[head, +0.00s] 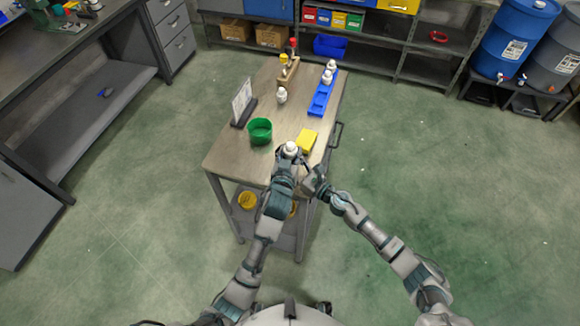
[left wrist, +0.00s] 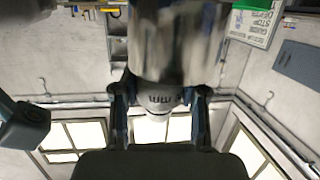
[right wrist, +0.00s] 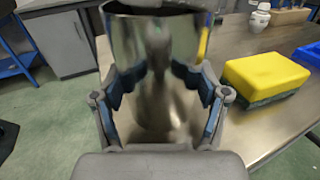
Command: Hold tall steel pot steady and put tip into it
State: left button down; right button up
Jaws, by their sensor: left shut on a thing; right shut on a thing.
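The tall steel pot (right wrist: 150,75) is upright in the right wrist view, its open rim at the top. My right gripper (right wrist: 158,85) is shut around the pot's sides. In the head view my right gripper (head: 313,178) is beside the left one, and the pot is hard to make out there. My left gripper (head: 289,158) is shut on a white bottle (head: 291,148), at the table's near end. In the left wrist view the bottle (left wrist: 156,98), with dark marks, is between the fingers (left wrist: 160,105). A large shiny steel surface (left wrist: 178,40), probably the pot, is just above it in the picture.
On the table (head: 222,155) are a yellow sponge (head: 308,138), a green bowl (head: 260,131), a standing sign (head: 242,100), a white bottle (head: 282,96), a blue rack (head: 322,98) with white bottles, and a wooden rack (head: 288,76). The floor right of the table is clear.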

pick_arm(q)
jog(key=f, duration=0.2)
jog(key=shift+a+f+g, duration=0.2)
jog(key=shift+f+g, duration=0.1)
pick_arm(e)
jog(key=shift+a+r, duration=0.15)
pick_arm(q)
jog(key=c, duration=0.5)
grip_release()
jog(key=shift+s, duration=0.1)
jog(key=shift+c, duration=0.2)
pick_arm(e)
jog(key=shift+s, duration=0.1)
pick_arm(q)
jog(key=shift+d, duration=0.15)
jog(key=shift+s, duration=0.4)
pick_arm(e)
jog(key=shift+w+f, duration=0.25)
jog(key=shift+d, duration=0.2)
pick_arm(q)
jog(key=r+v, duration=0.2)
jog(key=v, duration=0.9)
pick_arm(e)
jog(key=o, duration=1.2)
jog(key=shift+a, duration=0.15)
